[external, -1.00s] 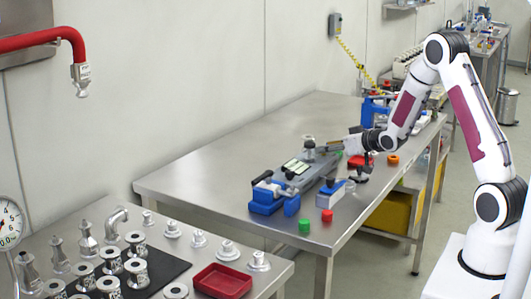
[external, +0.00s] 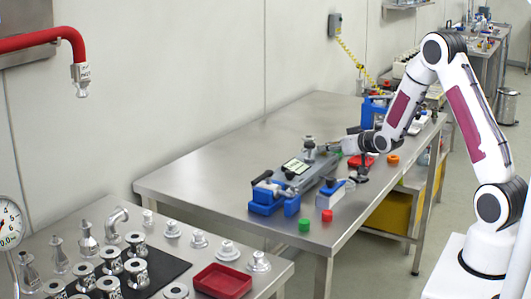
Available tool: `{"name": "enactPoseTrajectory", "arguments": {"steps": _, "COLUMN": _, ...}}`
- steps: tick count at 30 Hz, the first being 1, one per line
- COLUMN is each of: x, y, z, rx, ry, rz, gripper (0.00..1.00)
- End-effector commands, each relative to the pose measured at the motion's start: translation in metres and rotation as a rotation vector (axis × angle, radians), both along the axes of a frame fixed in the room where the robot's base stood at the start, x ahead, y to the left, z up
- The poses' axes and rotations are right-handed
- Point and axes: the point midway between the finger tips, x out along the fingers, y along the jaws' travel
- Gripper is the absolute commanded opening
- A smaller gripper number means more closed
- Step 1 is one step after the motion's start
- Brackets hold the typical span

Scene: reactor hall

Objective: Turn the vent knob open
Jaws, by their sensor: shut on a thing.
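A long grey device (external: 318,172) with a small lit display (external: 296,166) lies on the steel table. A metal fitting (external: 309,143) stands upright at its far end. My gripper (external: 328,148) reaches in from the right, roughly level, at that far end beside the fitting. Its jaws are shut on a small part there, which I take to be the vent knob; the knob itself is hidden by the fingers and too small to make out. I cannot tell which way it is turned.
Blue clamps (external: 268,200) hold the device's near end. A green cap (external: 304,225), a red cap (external: 327,216) and an orange ring (external: 393,160) lie near the front edge. The table's left part is clear. A nearer bench (external: 262,282) carries metal fittings and a red tray (external: 222,281).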

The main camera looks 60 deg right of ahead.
Motion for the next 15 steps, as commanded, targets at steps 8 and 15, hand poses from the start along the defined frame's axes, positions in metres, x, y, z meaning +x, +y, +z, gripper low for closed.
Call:
{"name": "enactPoseTrajectory", "arguments": {"steps": 8, "x": 0.0027, "y": 0.0014, "z": 0.0028, "rx": -0.003, "ry": -0.006, "rz": -0.058, "gripper": 0.00}}
{"name": "enactPoseTrajectory", "arguments": {"steps": 15, "x": 0.0037, "y": 0.0019, "z": 0.0036, "rx": -0.004, "ry": -0.009, "rz": -0.110, "gripper": 0.00}}
